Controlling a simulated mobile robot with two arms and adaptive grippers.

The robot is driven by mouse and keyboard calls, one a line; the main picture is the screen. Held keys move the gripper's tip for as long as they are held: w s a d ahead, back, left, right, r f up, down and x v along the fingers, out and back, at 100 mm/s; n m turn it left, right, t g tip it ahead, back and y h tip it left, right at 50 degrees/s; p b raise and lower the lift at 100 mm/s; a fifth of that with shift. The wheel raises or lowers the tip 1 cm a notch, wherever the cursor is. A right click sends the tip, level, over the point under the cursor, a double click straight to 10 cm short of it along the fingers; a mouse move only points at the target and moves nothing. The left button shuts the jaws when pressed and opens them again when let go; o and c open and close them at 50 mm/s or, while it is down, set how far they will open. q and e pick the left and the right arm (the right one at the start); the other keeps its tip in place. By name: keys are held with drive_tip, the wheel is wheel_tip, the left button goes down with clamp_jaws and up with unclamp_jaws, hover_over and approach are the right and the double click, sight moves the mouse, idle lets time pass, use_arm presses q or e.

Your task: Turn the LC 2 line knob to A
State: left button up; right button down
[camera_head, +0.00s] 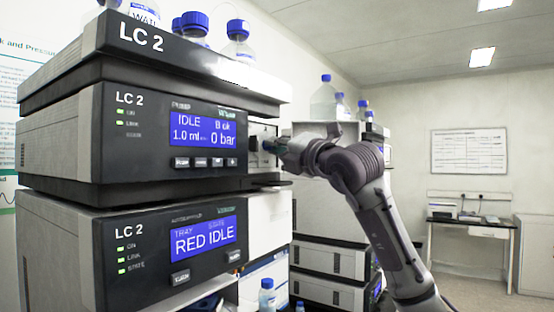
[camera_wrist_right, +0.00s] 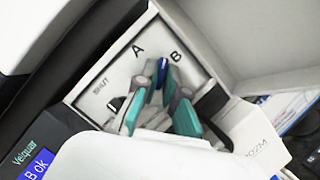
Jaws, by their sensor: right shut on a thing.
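The LC 2 pump module (camera_head: 150,135) has a display reading IDLE, 1.0 ml, B ok and 0 bar. At its right end is a pale valve panel (camera_head: 262,130), which also shows in the right wrist view (camera_wrist_right: 118,75) with marks SHUT, A and B. The line knob (camera_wrist_right: 161,75) sits on this panel, its blue part pointing up between the A and B marks, nearer B. My right gripper (camera_head: 272,146) is shut on the knob, with teal-padded fingers on either side, also in the right wrist view (camera_wrist_right: 162,90). The fingers hide much of the knob. My left gripper is out of view.
A second LC 2 module (camera_head: 150,250) reading RED IDLE sits below. Blue-capped bottles (camera_head: 238,42) stand on top of the stack. Another instrument stack (camera_head: 330,250) stands behind my right arm. Open floor lies at the right, before a desk (camera_head: 470,225).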

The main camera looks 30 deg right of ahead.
drive_tip(key=n, duration=0.1)
drive_tip(key=n+y+b, duration=0.1)
drive_tip(key=n, duration=0.1)
drive_tip(key=shift+w+d+f+t, duration=0.1)
drive_tip(key=shift+f+t, duration=0.2)
drive_tip(key=shift+t, duration=0.1)
drive_tip(key=n+y, duration=0.1)
drive_tip(key=n, duration=0.3)
drive_tip(key=shift+d+y+b, duration=0.1)
drive_tip(key=shift+y+b, duration=0.2)
drive_tip(key=shift+y, duration=0.1)
drive_tip(key=n+y, duration=0.1)
drive_tip(key=n, duration=0.1)
drive_tip(key=n+y, duration=0.1)
drive_tip(key=n, duration=0.1)
drive_tip(key=shift+d+r+n+y+p, duration=0.1)
drive_tip(key=shift+r+n+y+p, duration=0.05)
drive_tip(key=shift+n+y+p, duration=0.25)
use_arm(q)
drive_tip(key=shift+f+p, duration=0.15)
drive_tip(key=shift+p, duration=0.4)
use_arm(e)
drive_tip(key=shift+n+y, duration=0.9)
drive_tip(key=shift+n, duration=1.2)
drive_tip(key=c, duration=1.3)
unclamp_jaws()
drive_tip(key=shift+o, duration=0.2)
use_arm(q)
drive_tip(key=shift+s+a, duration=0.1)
